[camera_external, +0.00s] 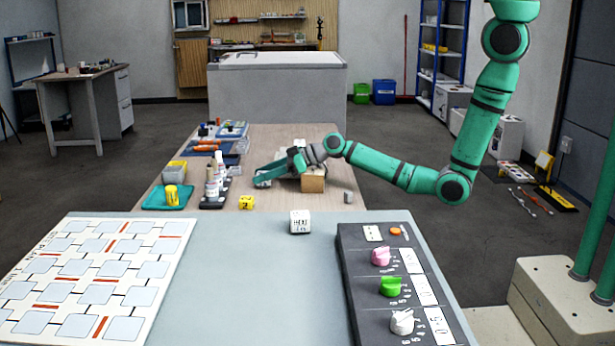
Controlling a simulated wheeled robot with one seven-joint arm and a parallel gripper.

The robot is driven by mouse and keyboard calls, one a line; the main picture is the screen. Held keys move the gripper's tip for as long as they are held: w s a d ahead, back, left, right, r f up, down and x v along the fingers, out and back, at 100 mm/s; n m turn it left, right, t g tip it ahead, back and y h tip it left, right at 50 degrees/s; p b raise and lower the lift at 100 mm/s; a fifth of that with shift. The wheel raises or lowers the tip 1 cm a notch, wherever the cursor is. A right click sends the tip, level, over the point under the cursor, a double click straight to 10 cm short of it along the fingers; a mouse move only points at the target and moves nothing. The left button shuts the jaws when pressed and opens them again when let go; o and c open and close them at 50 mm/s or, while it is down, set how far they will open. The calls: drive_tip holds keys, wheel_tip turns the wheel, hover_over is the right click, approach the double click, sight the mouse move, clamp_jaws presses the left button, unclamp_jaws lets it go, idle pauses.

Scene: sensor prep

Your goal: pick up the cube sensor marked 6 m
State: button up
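A white cube (300,222) with dark printing stands near the far edge of the light blue-grey worktop; its marking is too small to read surely. A yellow cube (246,202) with a dark mark lies on the wooden table behind it. A small grey cube (348,197) lies to the right. I cannot tell which cube is marked 6 m. My gripper (264,181) is low over the wooden table, beyond and left of the white cube and apart from it. Its fingers are small and seen edge-on, so their opening is unclear. A brown block (313,181) sits beside my wrist.
A white board with pale squares (100,265) lies at left. A dark panel with coloured knobs (390,285) lies at right. Bottles (211,187), a teal tray (166,198) with a yellow item and tools crowd the wooden table's left side. The worktop's middle is clear.

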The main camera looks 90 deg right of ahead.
drive_tip(key=c, duration=0.7)
drive_tip(key=shift+o, duration=0.2)
